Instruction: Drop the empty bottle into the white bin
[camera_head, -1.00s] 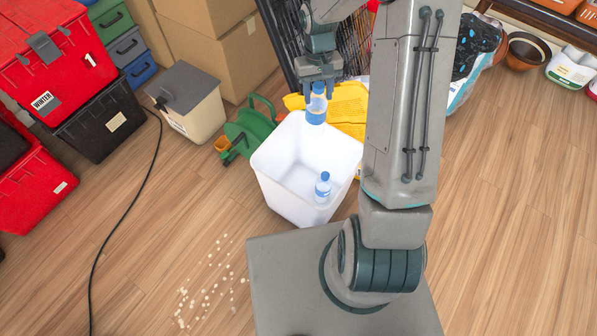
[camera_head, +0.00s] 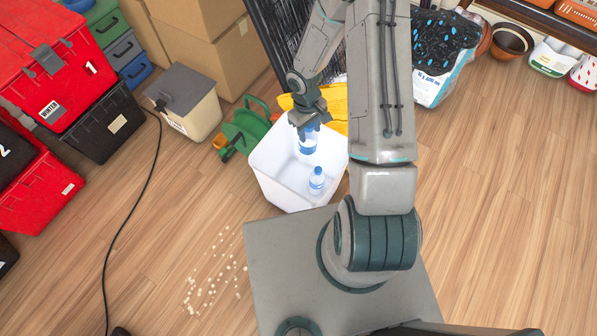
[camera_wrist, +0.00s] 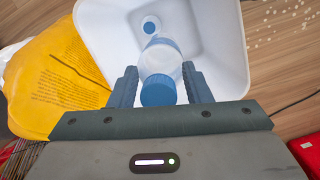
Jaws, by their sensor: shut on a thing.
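The white bin (camera_head: 262,174) stands on the wood floor in front of my base. My gripper (camera_head: 306,128) is over the back part of the bin, pointing down. It is shut on a clear bottle (camera_head: 308,143) with a blue cap and blue label. In the wrist view the held bottle (camera_wrist: 158,72) sits between the fingers of my gripper (camera_wrist: 158,84), cap toward the camera, above the bin's inside (camera_wrist: 205,50).
A yellow bag (camera_head: 335,105) lies behind the bin. A green watering can (camera_head: 245,127) and a beige lidded box (camera_head: 188,104) stand to the left. White pellets (camera_head: 215,275) are scattered on the floor. A black cable (camera_head: 140,195) runs along the left.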

